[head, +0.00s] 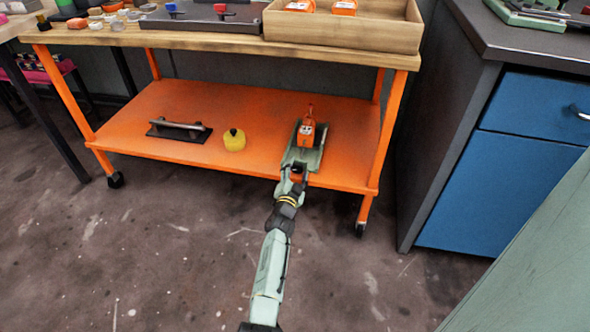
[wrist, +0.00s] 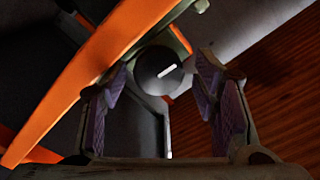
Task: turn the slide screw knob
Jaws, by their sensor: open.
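A round black knob (wrist: 157,76) with a white line on its face shows in the wrist view, beyond the fingertips. The white line slants up to the right. My gripper (wrist: 164,72) is open, with one purple-padded finger on each side of the knob in the picture; I cannot tell if either touches it. In the head view my gripper (head: 297,172) is at the front edge of the orange lower shelf, by a grey-green plate (head: 317,158) with an orange device (head: 306,132) on it. The knob cannot be made out in the head view.
The lower shelf (head: 175,105) also holds a yellow round object (head: 234,140) and a dark plate with a handle (head: 180,131). The cart's wooden top (head: 190,42) overhangs the shelf. A blue-fronted cabinet (head: 490,175) stands at the right.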

